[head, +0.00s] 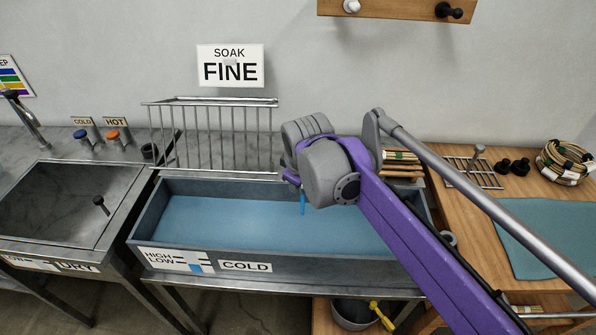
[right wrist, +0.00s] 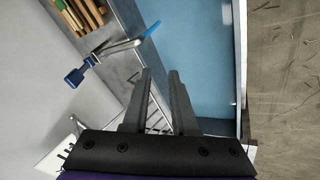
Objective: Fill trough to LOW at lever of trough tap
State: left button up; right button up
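The trough (head: 330,265) holds blue water. Its front label (head: 178,260) reads HIGH and LOW; a blue bar stands below the marks, its top close to the LOW line. The trough tap (right wrist: 122,47) shows in the right wrist view with a blue lever (right wrist: 75,77) and a blue stream (right wrist: 151,30) at its spout. In the head view the stream (head: 302,204) shows, but my right wrist hides the tap. My right gripper (right wrist: 160,73) is open and empty, its fingers apart and clear of the lever. My left gripper is out of view.
A wire rack (head: 215,135) stands behind the trough. A steel sink (head: 60,205) with COLD and HOT knobs is at left. A wooden table (head: 480,220) with a teal mat and cane coil (head: 565,162) is at right. A bucket (head: 352,315) sits below.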

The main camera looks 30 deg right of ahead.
jog(key=d+n+h, duration=0.1)
jog(key=n, duration=0.1)
jog(key=w+d+f+n+t+h, duration=0.1)
jog(key=d+n, duration=0.1)
jog(key=n, duration=0.1)
jog(key=shift+w+f, duration=0.2)
grip_shut()
jog(key=w+d+f+n+t+h, duration=0.1)
jog(key=w+d+n+t, duration=0.1)
jog(key=n, duration=0.4)
jog(key=w+d+n+t+h, duration=0.1)
jog(key=w+d+n, duration=0.1)
jog(key=w+n, duration=0.3)
jog(key=w+d+f+n+t+h, duration=0.1)
jog(key=w+d+n+t, duration=0.1)
jog(key=n, duration=0.5)
jog(key=shift+w+f+t+h, duration=0.3)
jog(key=shift+w, duration=0.55)
jog(key=w+d, duration=0.1)
jog(key=w+d+r, duration=0.1)
jog(key=w, duration=0.1)
jog(key=shift+w+r, duration=0.15)
jog(key=shift+w, duration=0.15)
jog(key=shift+w+r, duration=0.1)
jog(key=shift+r, duration=0.05)
